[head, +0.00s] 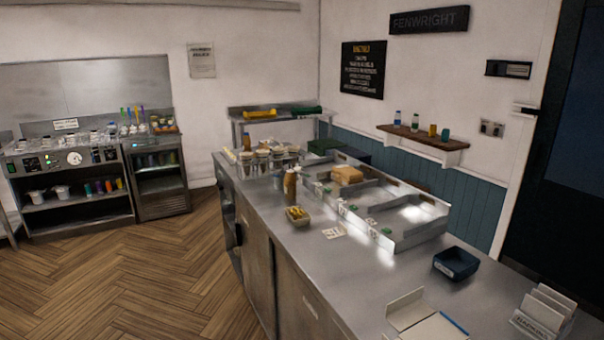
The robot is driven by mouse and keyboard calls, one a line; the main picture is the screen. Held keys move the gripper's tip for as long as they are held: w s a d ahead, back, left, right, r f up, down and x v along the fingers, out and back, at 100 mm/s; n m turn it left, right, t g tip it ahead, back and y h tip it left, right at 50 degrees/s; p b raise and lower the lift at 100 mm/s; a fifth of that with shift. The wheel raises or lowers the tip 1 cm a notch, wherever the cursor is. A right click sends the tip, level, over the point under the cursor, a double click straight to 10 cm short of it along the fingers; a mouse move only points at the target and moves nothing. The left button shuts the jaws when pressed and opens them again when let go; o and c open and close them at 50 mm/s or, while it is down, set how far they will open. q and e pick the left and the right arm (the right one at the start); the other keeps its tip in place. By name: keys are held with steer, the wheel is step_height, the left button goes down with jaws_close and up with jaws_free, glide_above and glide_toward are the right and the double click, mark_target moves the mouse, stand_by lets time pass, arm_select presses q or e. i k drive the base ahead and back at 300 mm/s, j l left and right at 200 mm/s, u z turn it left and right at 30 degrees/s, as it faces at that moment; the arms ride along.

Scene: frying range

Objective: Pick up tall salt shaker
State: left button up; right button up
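I cannot single out a tall salt shaker with certainty at this distance. A tall tan-brown bottle or shaker (290,184) stands upright on the steel counter (295,240), left of the divided steel tray. A small pale-topped item is close behind it, partly hidden. Several small containers stand on the wooden wall shelf, among them a white-and-blue one (397,117) and a yellow one (432,130). Neither of my grippers is in view, so what they hold cannot be seen.
The wooden floor (150,265) left of the counter is clear. Equipment (75,185) lines the left wall.

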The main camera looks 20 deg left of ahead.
mark_target(278, 176)
steer(key=i+j, duration=0.2)
steer(key=i+j+z, duration=0.1)
steer(key=j, duration=0.35)
steer(key=i+j, duration=0.4)
steer(key=j, duration=0.25)
steer(key=i+j+z, duration=0.1)
steer(key=j, duration=0.25)
steer(key=i+j, duration=0.25)
steer(key=j+z, duration=0.05)
